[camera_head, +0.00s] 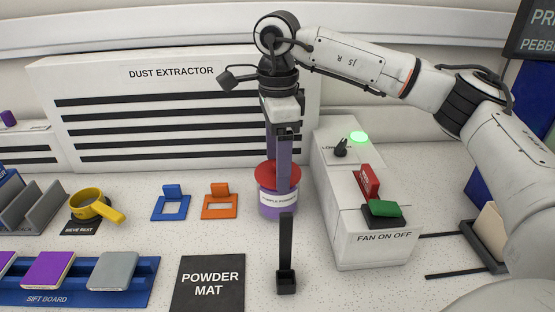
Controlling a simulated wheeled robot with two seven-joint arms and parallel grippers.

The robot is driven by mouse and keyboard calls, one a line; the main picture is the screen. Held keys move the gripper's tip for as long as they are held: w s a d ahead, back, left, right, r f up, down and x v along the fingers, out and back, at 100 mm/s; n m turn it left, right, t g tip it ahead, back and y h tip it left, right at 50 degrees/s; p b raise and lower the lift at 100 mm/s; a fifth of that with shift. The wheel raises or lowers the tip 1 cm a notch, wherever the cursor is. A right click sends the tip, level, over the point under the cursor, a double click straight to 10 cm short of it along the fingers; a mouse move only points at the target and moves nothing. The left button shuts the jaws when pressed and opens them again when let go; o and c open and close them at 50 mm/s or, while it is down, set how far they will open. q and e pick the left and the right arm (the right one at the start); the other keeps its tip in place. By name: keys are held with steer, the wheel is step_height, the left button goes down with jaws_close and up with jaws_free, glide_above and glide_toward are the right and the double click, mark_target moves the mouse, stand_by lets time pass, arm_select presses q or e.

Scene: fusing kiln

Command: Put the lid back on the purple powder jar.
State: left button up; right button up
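The purple powder jar (270,211) stands upright on the white speckled bench, left of the fan control box. A red lid (263,174) is at the jar's mouth, roughly level and centred over it. I cannot tell whether it is fully seated. My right gripper (280,184) points straight down over the jar. One finger is in front of the lid and reaches down over the jar's label; the other goes behind the lid. The fingers appear shut on the lid across its width. My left gripper is out of view.
The fan control box (370,215) with a lit green lamp stands close right of the jar. Orange (220,205) and blue (170,205) stands are to the left. The powder mat (208,284) is bare.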

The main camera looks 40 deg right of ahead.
steer(key=shift+f, duration=0.1)
stand_by(0.6)
steer(key=o, duration=1.3)
steer(key=shift+o, duration=0.2)
steer(key=shift+r+p, duration=2)
steer(key=shift+r, duration=0.45)
steer(key=shift+r+p, duration=0.6)
steer(key=shift+r, duration=0.5)
